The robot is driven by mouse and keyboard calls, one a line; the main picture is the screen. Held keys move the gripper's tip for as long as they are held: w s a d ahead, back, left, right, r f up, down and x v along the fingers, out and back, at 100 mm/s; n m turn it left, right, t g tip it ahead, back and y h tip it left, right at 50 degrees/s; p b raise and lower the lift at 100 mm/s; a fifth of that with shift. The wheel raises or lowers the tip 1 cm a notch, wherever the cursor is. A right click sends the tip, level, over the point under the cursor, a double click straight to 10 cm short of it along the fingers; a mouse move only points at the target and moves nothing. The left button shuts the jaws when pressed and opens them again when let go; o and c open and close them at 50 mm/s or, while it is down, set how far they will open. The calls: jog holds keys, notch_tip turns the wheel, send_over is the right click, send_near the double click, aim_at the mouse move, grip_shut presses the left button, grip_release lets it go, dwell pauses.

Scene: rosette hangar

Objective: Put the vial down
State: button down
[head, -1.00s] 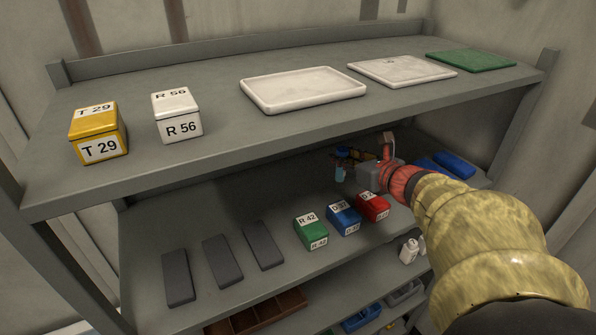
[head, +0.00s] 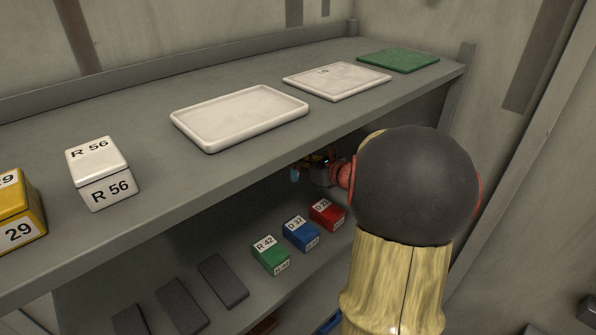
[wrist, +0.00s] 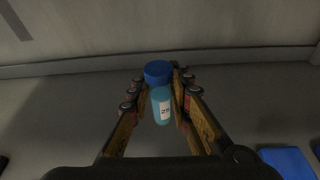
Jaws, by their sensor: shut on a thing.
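The vial (wrist: 160,104) is light blue with a dark blue cap and a white label whose print is hard to read. In the wrist view it stands between the two fingers of my gripper (wrist: 162,98), which is shut on it. In the head view my gripper (head: 312,170) is small and partly hidden under the upper shelf's front edge, and the vial (head: 295,174) shows as a small blue shape at its left. I cannot tell whether the vial's base touches the shelf.
The upper shelf holds two white trays (head: 240,118) (head: 336,81), a green mat (head: 398,60), a white R 56 box (head: 100,172) and a yellow box (head: 18,210). Below stand green (head: 270,256), blue (head: 300,234) and red boxes (head: 327,214), with dark grey slabs (head: 222,280) left of them.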

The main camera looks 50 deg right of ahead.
jog(key=d+f, duration=0.1)
jog(key=f, duration=0.1)
jog(key=d+f+p, duration=0.1)
jog(key=f, duration=0.1)
jog(key=d+f, duration=0.1)
jog(key=shift+w+f+p, duration=0.35)
jog(key=shift+f, duration=0.25)
jog(key=shift+a, duration=0.15)
jog(key=shift+f, duration=0.2)
jog(key=c, duration=1.6)
grip_release()
jog(key=shift+c, duration=0.2)
jog(key=shift+r, duration=0.1)
